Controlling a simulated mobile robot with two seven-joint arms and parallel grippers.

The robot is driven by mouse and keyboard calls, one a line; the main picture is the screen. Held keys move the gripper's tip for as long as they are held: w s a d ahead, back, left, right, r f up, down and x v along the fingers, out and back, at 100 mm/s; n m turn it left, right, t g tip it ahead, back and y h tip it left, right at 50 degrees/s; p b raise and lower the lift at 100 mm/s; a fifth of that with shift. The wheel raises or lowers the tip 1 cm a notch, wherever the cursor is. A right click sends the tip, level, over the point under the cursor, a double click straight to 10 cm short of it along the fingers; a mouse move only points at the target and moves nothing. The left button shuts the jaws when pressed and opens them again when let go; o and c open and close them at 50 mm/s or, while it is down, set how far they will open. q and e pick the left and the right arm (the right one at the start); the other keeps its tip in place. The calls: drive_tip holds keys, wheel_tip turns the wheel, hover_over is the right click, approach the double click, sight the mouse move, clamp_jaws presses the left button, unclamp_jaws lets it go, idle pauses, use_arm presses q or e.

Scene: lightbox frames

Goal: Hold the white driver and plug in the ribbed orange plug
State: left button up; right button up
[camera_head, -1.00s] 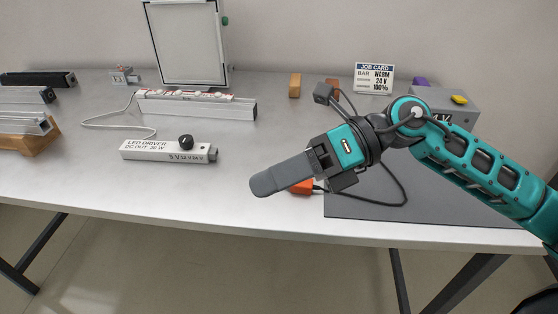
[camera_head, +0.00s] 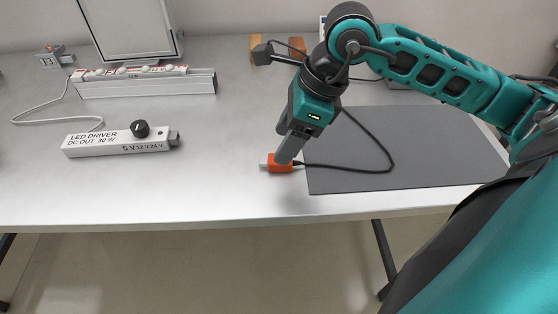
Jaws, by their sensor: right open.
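The white driver (camera_head: 100,144) lies on the table at the left, printed LED DRIVER, with a black knob (camera_head: 140,129) on top and a grey socket end (camera_head: 173,138) facing right. The orange plug (camera_head: 279,163) lies on the table just left of the grey mat, its pale tip pointing left and its black cable running right. My right gripper (camera_head: 286,154) points down at the plug, its fingers at the plug's upper side. It is open; whether a finger touches the plug I cannot tell. The plug's ribs are too small to make out. My left gripper is not in view.
A grey mat (camera_head: 400,170) covers the right part of the table. A white light bar (camera_head: 145,87) and an upright framed panel (camera_head: 125,25) stand behind the driver. Wooden blocks (camera_head: 256,50) are at the back. The table between driver and plug is clear.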

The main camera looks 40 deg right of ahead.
sight(269, 162)
drive_tip(key=x, duration=0.5)
drive_tip(key=shift+d+f, duration=0.2)
drive_tip(key=shift+d, duration=0.15)
drive_tip(key=shift+c, duration=0.3)
drive_tip(key=c, duration=1.1)
